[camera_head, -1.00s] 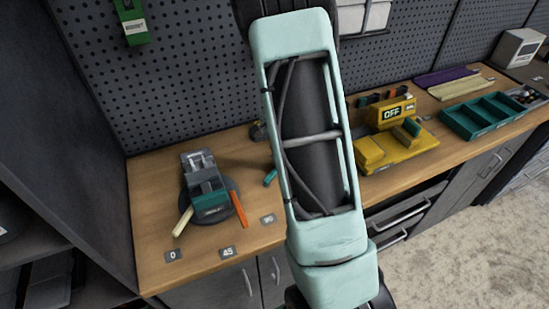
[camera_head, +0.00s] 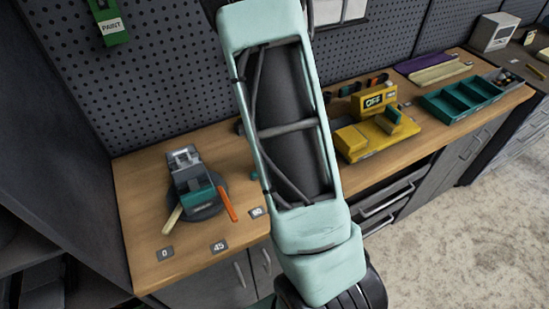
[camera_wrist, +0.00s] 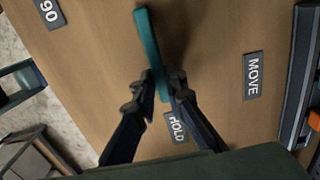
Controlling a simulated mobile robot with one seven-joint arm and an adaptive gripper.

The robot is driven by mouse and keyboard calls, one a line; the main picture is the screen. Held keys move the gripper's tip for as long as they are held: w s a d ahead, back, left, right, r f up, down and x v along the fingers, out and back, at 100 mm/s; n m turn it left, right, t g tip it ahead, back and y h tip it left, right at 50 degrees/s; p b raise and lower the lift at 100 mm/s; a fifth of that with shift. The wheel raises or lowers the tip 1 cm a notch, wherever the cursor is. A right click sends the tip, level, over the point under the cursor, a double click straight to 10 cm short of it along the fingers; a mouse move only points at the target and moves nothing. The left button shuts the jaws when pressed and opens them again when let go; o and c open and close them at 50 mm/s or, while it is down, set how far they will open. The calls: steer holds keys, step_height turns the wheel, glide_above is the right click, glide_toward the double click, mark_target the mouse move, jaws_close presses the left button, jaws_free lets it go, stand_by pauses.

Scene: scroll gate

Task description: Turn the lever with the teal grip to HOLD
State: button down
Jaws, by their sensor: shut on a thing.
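The teal grip (camera_wrist: 150,45) lies as a long bar over the wooden bench in the wrist view. My gripper (camera_wrist: 160,88) is shut on its lower end, one dark finger on each side. The HOLD label (camera_wrist: 177,127) lies just below the gripped end, partly between the fingers. The MOVE label (camera_wrist: 253,75) is to the right, apart from the grip. The lever's pivot cannot be made out. In the head view only a small teal piece (camera_head: 255,173) shows beside my arm, which hides my gripper and the labels HOLD and MOVE.
A vise-like device on a round dark base (camera_head: 195,195), with orange and cream handles, stands at the bench's left among labels 0, 45 and 90 (camera_head: 257,212). A yellow OFF device (camera_head: 372,130) and a teal tray (camera_head: 470,103) stand to the right.

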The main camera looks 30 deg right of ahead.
stand_by(0.3)
steer(key=c, duration=2)
jaws_free()
steer(key=shift+o, duration=0.2)
step_height(320, 180, up, 12)
